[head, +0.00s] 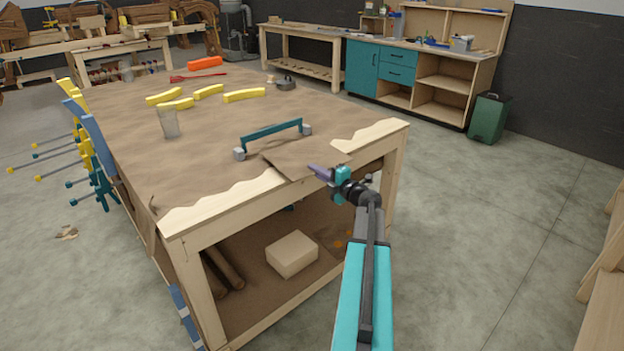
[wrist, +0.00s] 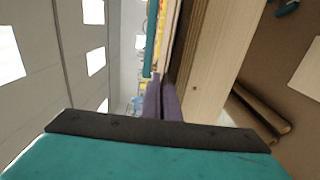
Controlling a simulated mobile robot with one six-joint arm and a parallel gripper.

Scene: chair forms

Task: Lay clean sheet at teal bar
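The teal bar (head: 272,138), with a grey block at each end, stands along the near edge of the brown-covered table; part of it also shows in the wrist view (wrist: 151,42). A brown sheet (head: 298,160) lies flat in front of the bar and reaches over the bare wooden edge. My gripper (head: 318,172), with purple fingers, is at the sheet's near right corner. In the wrist view its fingers (wrist: 162,88) are close together, with the sheet nearly edge-on between their tips. The exact grip is hard to see.
The table's brown covering (head: 215,110) has a ragged front edge. A clear cup (head: 169,122), yellow curved pieces (head: 244,95) and a dark round object (head: 286,84) stand farther back. A pale block (head: 292,254) sits on the lower shelf. The floor at right is open.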

